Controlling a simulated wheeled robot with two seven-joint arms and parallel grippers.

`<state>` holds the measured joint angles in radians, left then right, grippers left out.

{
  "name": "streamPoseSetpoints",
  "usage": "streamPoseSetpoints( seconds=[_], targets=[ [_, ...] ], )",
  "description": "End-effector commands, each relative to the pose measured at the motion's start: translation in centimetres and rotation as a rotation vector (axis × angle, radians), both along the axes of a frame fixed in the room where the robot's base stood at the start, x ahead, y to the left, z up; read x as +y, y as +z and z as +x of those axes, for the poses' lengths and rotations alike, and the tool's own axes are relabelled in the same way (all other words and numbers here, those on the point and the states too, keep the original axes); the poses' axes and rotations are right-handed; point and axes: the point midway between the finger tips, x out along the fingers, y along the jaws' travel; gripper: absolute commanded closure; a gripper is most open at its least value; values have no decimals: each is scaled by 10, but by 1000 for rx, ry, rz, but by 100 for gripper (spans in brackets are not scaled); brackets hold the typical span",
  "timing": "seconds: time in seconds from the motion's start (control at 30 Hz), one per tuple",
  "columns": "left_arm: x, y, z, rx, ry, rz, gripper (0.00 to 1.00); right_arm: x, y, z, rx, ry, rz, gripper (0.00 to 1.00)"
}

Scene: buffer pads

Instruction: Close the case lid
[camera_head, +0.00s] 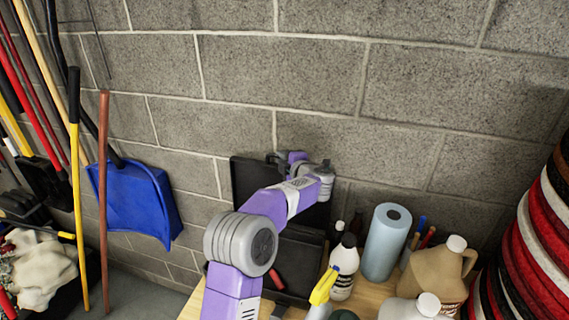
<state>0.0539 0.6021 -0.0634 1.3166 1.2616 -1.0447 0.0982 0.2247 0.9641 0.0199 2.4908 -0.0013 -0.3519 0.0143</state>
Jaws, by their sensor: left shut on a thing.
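The black case stands on the wooden table against the block wall. Its lid (245,185) is raised, close to upright, and its base (300,252) lies in front, partly covered by my purple left arm. My left gripper (279,159) is at the lid's top edge, shut on the lid; its fingertips are small and partly hidden by the wrist. A small red item (277,279) shows at the case base, beside my arm. My right gripper is not in view.
Right of the case stand a white bottle (343,268), a blue paper roll (386,242), a tan jug (437,272) and a yellow-topped spray bottle (323,288). Long-handled tools and a blue dustpan (135,202) lean on the left.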

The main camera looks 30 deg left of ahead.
Motion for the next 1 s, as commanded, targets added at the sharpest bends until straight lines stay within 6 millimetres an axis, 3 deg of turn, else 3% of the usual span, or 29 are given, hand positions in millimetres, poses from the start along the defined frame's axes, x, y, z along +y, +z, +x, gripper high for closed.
streamPoseSetpoints(
  seconds=[0.03,0.3,1.0],
  targets=[
    [-2,-5,-5,-19,-1,6,100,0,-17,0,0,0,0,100],
    [-12,-8,-37,-127,-2,40,100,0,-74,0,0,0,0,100],
    [-37,-24,-118,-415,0,130,100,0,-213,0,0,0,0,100]
  ],
)
